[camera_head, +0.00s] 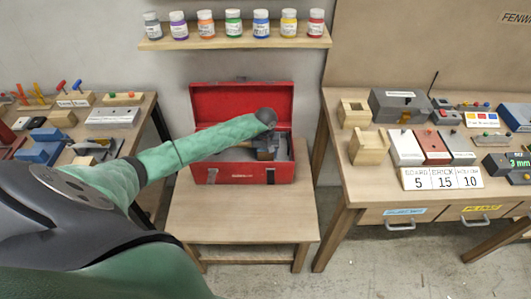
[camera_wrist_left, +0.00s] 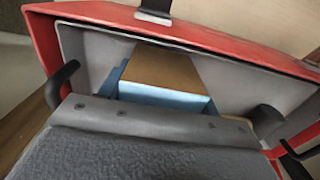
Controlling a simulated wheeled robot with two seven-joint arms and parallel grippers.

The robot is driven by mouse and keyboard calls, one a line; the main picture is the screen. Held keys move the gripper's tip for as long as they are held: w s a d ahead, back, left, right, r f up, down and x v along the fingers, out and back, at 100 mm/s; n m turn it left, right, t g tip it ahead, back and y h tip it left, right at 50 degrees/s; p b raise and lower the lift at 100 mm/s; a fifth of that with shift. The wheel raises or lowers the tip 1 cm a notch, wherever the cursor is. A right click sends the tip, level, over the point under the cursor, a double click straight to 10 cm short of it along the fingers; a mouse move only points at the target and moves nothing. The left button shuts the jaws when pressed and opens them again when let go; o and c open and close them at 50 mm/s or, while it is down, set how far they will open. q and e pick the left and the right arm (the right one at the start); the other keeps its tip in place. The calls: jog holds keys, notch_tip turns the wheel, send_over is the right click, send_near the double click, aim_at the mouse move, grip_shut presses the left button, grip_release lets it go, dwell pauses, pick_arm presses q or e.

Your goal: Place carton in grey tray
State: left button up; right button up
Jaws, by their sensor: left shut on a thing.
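The open red toolbox (camera_head: 243,172) stands on a low wooden table, its lid raised. A grey lining, seemingly the grey tray (camera_wrist_left: 235,82), shows inside its red rim in the left wrist view. My left arm reaches over the toolbox, and my left gripper (camera_head: 267,149) is down inside it, partly hidden by the wrist. A box-like thing with a brown top and light-blue side, seemingly the carton (camera_wrist_left: 165,75), lies within the grey walls in the left wrist view. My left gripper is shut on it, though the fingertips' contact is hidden. My right gripper is out of view.
A shelf (camera_head: 235,43) with several paint jars hangs above the toolbox. A cluttered workbench (camera_head: 340,190) stands at right, another (camera_head: 148,105) at left. The low table's front (camera_head: 240,218) is bare. The toolbox's raised lid (camera_head: 215,103) stands behind the gripper.

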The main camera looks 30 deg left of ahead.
pick_arm(q)
jog(key=shift+f, duration=0.35)
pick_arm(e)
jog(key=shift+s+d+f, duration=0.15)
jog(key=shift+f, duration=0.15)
pick_arm(q)
jog(key=shift+f, duration=0.15)
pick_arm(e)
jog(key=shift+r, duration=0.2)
pick_arm(q)
jog(key=o, duration=1.1)
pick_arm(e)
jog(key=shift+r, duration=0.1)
